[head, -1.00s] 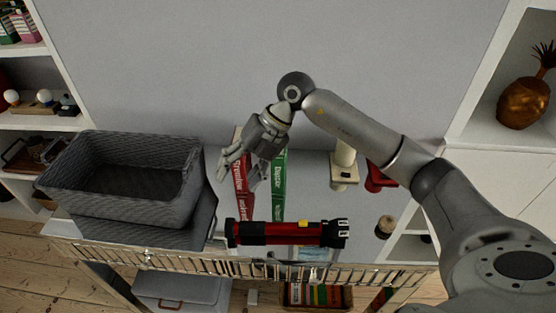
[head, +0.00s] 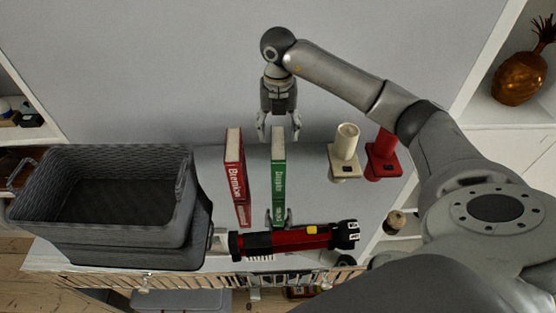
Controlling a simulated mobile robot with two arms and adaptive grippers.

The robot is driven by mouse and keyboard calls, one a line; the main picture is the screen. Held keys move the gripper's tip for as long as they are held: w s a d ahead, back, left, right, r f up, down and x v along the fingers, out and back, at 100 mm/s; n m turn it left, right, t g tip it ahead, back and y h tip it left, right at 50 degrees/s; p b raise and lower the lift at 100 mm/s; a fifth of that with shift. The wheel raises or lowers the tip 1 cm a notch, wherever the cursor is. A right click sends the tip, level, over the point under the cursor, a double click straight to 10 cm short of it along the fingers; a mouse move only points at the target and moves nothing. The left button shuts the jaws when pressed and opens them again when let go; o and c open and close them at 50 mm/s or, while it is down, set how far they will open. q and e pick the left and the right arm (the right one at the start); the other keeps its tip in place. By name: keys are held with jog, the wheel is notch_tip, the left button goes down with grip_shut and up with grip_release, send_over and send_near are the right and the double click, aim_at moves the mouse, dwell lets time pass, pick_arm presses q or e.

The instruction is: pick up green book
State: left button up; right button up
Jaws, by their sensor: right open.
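The green book (head: 279,180) stands upright on the white shelf top, spine towards me, held near its lower end by what looks like a small grey bookend. My right gripper (head: 279,133) is open and points down at the far end of the green book. Its two fingers show on either side of the book's top end. I cannot tell whether they touch it. My left gripper is not in view.
A red book (head: 236,172) stands left of the green one. A red and black flashlight (head: 290,240) lies in front. A grey woven basket (head: 104,240) is at left. A cream holder (head: 345,155) and a red holder (head: 384,158) stand at right.

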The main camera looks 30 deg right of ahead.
aim_at(278, 141)
jog(key=shift+w+f, duration=0.1)
jog(key=shift+f, duration=0.2)
jog(key=shift+w+f+p, duration=0.1)
jog(key=shift+f+p, duration=0.2)
jog(key=shift+f, duration=0.05)
jog(key=f, duration=0.1)
jog(key=f+p, duration=0.2)
jog(key=f, duration=0.1)
jog(key=shift+s+f, duration=0.1)
jog(key=shift+s, duration=0.15)
jog(key=shift+f, duration=0.2)
jog(key=shift+w, duration=0.15)
jog(key=c, duration=0.4)
grip_shut()
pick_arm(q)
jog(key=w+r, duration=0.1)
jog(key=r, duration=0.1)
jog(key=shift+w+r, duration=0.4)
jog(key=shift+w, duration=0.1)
